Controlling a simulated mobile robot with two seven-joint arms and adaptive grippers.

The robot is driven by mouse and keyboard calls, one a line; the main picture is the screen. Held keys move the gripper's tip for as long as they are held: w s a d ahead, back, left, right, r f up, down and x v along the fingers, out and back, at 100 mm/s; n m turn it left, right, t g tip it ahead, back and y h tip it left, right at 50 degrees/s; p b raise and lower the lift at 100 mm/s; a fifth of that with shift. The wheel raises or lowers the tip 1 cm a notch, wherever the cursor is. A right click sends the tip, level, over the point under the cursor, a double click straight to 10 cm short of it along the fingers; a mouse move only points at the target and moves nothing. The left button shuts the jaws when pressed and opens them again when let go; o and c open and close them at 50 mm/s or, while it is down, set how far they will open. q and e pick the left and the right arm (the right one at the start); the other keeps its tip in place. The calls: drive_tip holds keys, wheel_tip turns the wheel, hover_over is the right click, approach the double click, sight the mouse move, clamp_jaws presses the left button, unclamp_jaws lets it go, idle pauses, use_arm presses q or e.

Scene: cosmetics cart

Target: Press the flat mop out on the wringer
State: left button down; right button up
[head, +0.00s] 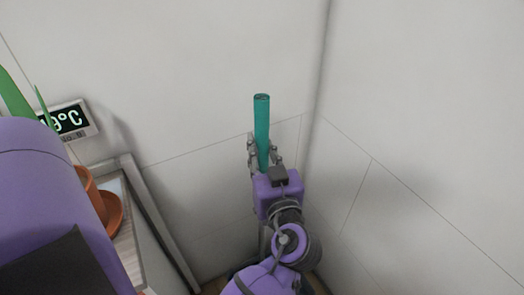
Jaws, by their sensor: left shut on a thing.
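The teal mop handle (262,120) stands nearly upright in the corner of the room, its top end free. My left gripper (263,152) is shut around the handle a little below its top. The arm's purple and grey links cover the handle below the grip. The mop's flat head and the wringer are hidden behind the arm or out of view. My right gripper is not in view.
Pale walls meet in a corner just right of the handle. On the left, a surface with a raised grey edge (158,222) bears a terracotta pot (88,188) on a saucer (114,214).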

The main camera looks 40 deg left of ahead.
sight(264, 119)
use_arm(q)
drive_tip(key=shift+f+b, duration=0.25)
drive_tip(key=shift+b, duration=0.4)
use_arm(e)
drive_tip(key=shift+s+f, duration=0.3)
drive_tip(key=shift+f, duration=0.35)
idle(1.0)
use_arm(q)
drive_tip(key=shift+r+b, duration=0.1)
drive_tip(key=shift+b, duration=0.5)
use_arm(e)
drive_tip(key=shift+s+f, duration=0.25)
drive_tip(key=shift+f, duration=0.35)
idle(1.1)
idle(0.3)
use_arm(q)
wheel_tip(264, 119, up, 3)
drive_tip(key=shift+p, duration=1.05)
wheel_tip(264, 119, up, 7)
drive_tip(key=p, duration=0.4)
drive_tip(key=shift+r+p, duration=0.2)
drive_tip(key=shift+p, duration=0.25)
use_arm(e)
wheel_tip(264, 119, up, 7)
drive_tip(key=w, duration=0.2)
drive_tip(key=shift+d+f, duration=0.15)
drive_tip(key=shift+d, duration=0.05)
